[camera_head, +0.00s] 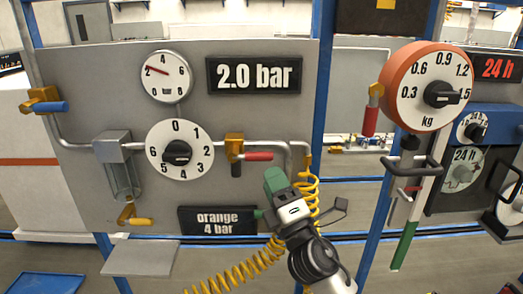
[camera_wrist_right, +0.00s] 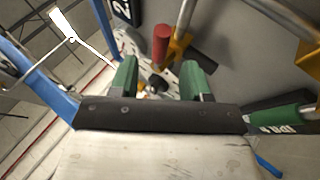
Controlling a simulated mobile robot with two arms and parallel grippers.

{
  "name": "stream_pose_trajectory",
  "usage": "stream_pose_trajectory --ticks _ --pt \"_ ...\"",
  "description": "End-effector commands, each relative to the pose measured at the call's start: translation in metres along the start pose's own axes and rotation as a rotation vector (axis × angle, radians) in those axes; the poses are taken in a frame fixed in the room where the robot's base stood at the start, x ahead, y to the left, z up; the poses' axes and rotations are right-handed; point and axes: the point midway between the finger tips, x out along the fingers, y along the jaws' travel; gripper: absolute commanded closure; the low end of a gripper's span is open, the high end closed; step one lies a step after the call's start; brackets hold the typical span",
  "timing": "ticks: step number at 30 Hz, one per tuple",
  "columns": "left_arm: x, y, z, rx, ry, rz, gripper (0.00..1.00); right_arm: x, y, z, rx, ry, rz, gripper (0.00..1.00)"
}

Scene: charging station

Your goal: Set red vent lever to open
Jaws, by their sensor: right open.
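A red lever (camera_head: 258,156) sticks out to the right, roughly level, from a brass-coloured valve (camera_head: 234,145) on the pipe right of the numbered dial. In the right wrist view a red handle (camera_wrist_right: 162,44) stands beyond the fingertips, next to a yellow-orange valve part (camera_wrist_right: 180,48). A second red lever (camera_head: 370,122) hangs down from another valve left of the orange kg gauge. No label marks either lever as the vent. My right gripper (camera_head: 266,197) is open and empty, below and right of the first red lever, apart from it. Its green fingers (camera_wrist_right: 160,72) show spread. My left gripper is not visible.
A yellow coiled hose (camera_head: 312,195) hangs close to my right gripper. A numbered dial (camera_head: 180,149), pressure gauge (camera_head: 166,76) and "2.0 bar" display (camera_head: 254,74) are on the grey panel. An "orange 4 bar" sign (camera_head: 217,220) is left of the gripper. A blue post (camera_head: 383,220) stands to the right.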

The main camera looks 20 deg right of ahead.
Motion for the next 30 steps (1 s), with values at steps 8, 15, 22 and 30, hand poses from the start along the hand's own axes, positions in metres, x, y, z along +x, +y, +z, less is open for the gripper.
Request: stream_pose_trajectory --ticks 8,15,22,30 --pt "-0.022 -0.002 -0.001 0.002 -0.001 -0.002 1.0 0.052 0.002 0.001 0.004 -0.002 -0.001 0.53" --pt "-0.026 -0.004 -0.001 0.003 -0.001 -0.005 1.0 0.068 0.0 0.0 0.003 -0.002 -0.002 0.53" --pt "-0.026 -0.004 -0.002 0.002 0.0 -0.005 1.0 0.068 -0.001 0.0 0.003 -0.001 -0.003 0.53" --pt "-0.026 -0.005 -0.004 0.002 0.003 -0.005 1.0 0.068 -0.001 0.0 0.004 -0.002 -0.003 0.9"
